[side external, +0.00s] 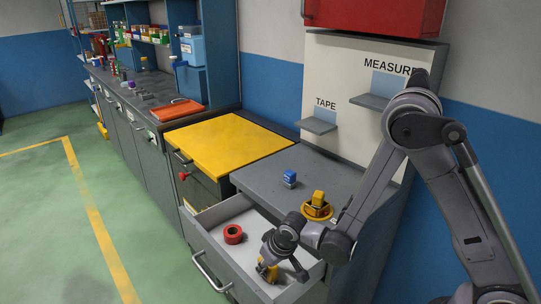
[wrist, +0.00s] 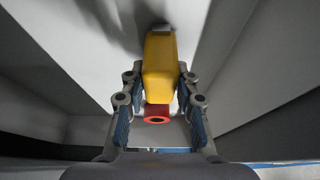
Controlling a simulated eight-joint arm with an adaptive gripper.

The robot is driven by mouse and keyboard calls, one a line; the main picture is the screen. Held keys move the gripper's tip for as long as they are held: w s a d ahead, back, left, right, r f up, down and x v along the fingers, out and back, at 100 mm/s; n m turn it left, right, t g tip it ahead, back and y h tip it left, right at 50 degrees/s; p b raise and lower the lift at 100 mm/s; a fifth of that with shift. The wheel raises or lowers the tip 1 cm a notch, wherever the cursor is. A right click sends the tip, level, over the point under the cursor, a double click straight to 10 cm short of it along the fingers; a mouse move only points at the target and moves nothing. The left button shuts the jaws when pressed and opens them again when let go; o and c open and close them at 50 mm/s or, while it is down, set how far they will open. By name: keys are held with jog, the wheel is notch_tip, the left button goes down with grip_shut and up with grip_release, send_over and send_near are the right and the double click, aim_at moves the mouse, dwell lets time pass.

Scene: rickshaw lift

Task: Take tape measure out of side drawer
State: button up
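The yellow tape measure (side external: 267,271) is at the near end of the open side drawer (side external: 225,262). My gripper (side external: 270,262) reaches down into the drawer over it. In the wrist view the tape measure (wrist: 160,70) stands lengthwise between the two fingers of my gripper (wrist: 161,82), with the fingertips against its sides. A red part with a dark round hole shows below the yellow body in that view; I cannot tell whether it belongs to the tape measure. Whether the tape measure touches the drawer floor is unclear.
A red tape roll (side external: 233,234) lies farther back in the drawer. On the grey top above stand a blue item (side external: 290,177) and a yellow item on a round base (side external: 318,205). A panel behind has shelves labelled TAPE (side external: 318,125) and MEASURE (side external: 370,102).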

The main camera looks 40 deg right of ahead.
grip_shut()
